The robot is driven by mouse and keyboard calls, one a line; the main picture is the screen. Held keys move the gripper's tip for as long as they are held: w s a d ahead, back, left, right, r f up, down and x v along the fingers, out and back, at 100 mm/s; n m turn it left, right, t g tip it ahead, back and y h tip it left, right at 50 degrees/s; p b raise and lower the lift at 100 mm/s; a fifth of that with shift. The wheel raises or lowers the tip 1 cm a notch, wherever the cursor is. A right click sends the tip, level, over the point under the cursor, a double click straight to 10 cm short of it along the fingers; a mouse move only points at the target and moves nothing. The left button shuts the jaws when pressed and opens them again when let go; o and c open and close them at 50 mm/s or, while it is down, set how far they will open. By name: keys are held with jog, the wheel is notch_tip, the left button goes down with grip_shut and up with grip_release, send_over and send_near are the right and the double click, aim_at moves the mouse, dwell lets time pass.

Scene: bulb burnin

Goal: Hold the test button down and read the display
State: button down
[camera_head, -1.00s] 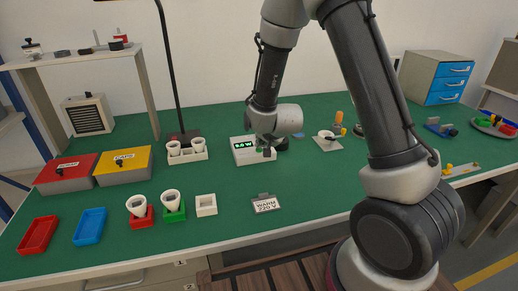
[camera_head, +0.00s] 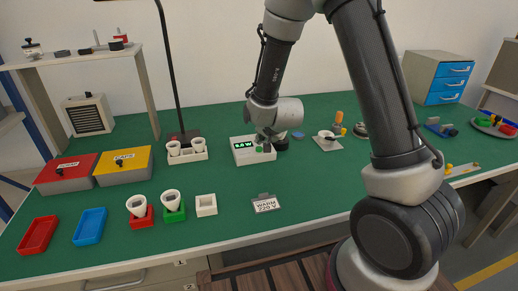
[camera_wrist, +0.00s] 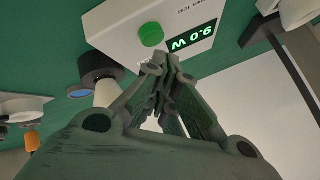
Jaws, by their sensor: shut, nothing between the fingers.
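The white test unit (camera_head: 254,158) stands on the green bench, with a lit green display (camera_head: 244,145) on its top. In the wrist view the display (camera_wrist: 191,37) is upside down and appears to read 9.0 W. A round green button (camera_wrist: 151,34) sits beside the display and is fully visible. My gripper (camera_wrist: 164,62) is shut and empty. Its fingertips show just below the button in the wrist view, not covering it; they appear apart from it. In the head view my gripper (camera_head: 267,139) is over the unit's right side.
A dark round socket (camera_wrist: 98,66) is beside the unit. White cups in a holder (camera_head: 187,153) and a lamp pole (camera_head: 172,75) stand to the left. A "WARM 220 V" card (camera_head: 266,204) lies in front. Bench between card and unit is clear.

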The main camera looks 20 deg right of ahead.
jog(key=shift+r, duration=2.5)
